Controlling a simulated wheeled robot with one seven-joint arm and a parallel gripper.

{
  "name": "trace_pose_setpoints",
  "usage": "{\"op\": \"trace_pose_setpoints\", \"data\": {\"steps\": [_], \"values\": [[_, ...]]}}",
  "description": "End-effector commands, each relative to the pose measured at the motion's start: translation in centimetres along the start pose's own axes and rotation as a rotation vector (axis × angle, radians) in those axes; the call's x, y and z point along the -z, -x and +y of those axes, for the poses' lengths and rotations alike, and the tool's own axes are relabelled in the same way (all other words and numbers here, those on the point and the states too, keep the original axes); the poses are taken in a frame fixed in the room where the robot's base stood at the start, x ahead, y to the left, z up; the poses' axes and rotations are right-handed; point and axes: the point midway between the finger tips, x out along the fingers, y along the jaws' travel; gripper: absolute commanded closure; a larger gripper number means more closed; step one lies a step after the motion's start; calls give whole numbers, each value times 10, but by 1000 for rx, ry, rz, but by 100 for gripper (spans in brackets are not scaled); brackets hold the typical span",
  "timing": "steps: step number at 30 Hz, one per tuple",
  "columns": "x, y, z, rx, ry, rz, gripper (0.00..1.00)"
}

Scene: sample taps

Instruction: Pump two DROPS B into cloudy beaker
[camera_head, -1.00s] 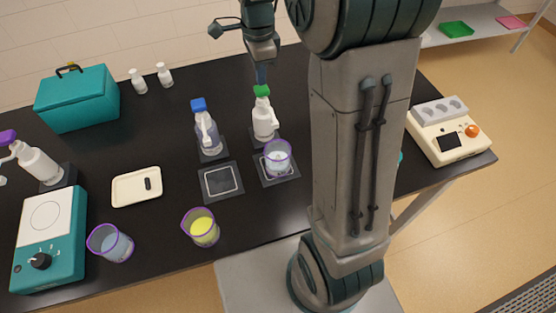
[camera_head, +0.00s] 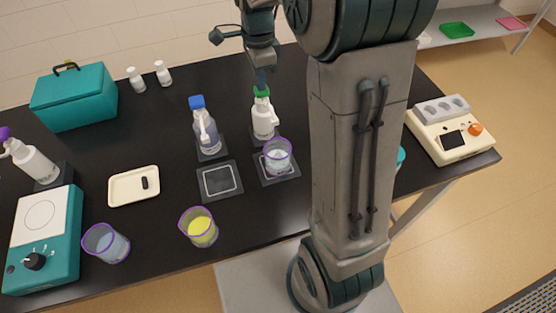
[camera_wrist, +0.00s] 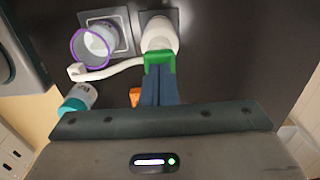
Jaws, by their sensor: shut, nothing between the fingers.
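A white pump bottle with a green head (camera_head: 264,118) stands on a dark base at the middle of the bench. A purple-rimmed beaker (camera_head: 277,158) with pale, whitish liquid stands on a square pad in front of it. My gripper (camera_head: 261,82) is shut and empty, pointing down right at the green head. In the wrist view the shut fingers (camera_wrist: 160,85) meet the green head (camera_wrist: 159,60); whether they press it I cannot tell. The white spout (camera_wrist: 105,70) reaches left toward the beaker (camera_wrist: 92,46). No bottle lettering is readable.
A blue-headed pump bottle (camera_head: 206,130) stands left, behind an empty pad (camera_head: 220,181). A purple-headed bottle (camera_head: 34,162) is far left. A yellow beaker (camera_head: 199,228) and a pale-blue beaker (camera_head: 105,243) stand near the front edge. A beige device (camera_head: 450,130) sits right.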

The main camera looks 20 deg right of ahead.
Motion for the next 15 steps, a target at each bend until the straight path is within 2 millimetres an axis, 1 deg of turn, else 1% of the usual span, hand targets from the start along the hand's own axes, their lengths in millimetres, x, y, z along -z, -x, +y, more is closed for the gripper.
{"op": "trace_pose_setpoints", "data": {"steps": [7,15], "values": [[0,1,1,-5,0,0,100],[0,17,1,-4,0,0,100]]}}
